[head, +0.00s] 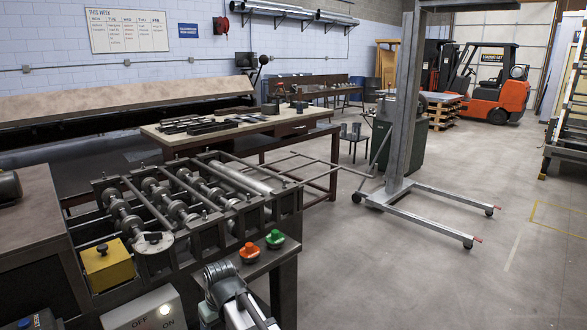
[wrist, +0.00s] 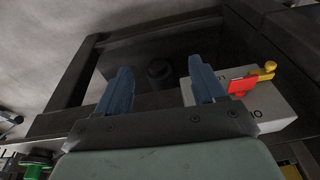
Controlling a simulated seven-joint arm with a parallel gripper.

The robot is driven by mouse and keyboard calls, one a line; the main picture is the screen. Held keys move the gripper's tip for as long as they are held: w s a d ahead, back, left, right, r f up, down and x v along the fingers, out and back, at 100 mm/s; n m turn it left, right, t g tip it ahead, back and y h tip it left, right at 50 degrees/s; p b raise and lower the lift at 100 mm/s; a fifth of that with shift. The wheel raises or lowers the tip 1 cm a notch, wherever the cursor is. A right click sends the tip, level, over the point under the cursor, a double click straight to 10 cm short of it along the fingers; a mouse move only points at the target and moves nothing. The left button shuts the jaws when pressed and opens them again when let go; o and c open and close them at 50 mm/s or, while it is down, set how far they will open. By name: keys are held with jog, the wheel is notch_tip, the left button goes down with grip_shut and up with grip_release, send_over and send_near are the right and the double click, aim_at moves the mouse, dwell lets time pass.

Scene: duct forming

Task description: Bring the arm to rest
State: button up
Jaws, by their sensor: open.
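My gripper (wrist: 160,92) shows in the wrist view with its two blue fingers spread apart and nothing between them. Behind the fingers is the dark frame of a machine stand with a round dark knob or fitting (wrist: 158,70). In the head view, part of my arm (head: 232,295) shows at the bottom centre, beside the front end of the roll-forming machine (head: 190,205). The fingertips are not visible in the head view.
A grey switch box with OFF and ON lettering (head: 143,311) is close to my arm; in the wrist view a grey box (wrist: 270,112) carries a red piece and yellow lever. Orange (head: 249,252) and green (head: 275,238) knobs are nearby. Open floor (head: 430,285) lies right.

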jog(key=w+d+f+m, duration=0.1)
jog(key=d+f+m, duration=0.1)
jog(key=d+f, duration=0.35)
jog(key=d+f+m+h, duration=0.1)
jog(key=d+f, duration=0.2)
jog(key=d, duration=0.6)
jog(key=w+d+f+m, duration=0.1)
jog(key=d+f+m, duration=0.1)
jog(key=d+f, duration=0.35)
jog(key=s+d+f+m+g, duration=0.15)
jog(key=s+d+f, duration=0.25)
jog(key=d, duration=0.5)
jog(key=s+d+f+m, duration=0.2)
jog(key=s+d+f, duration=0.15)
jog(key=d, duration=0.65)
jog(key=s+f+g, duration=0.3)
jog(key=s+f, duration=0.7)
jog(key=s, duration=0.4)
jog(key=s+f+g, duration=0.3)
jog(key=s+f, duration=0.7)
jog(key=s, duration=0.5)
jog(key=shift+a+f+h, duration=0.15)
jog(key=shift+a+h, duration=0.15)
jog(key=shift+h, duration=0.1)
jog(key=shift+g, duration=0.25)
jog(key=shift+c, duration=0.2)
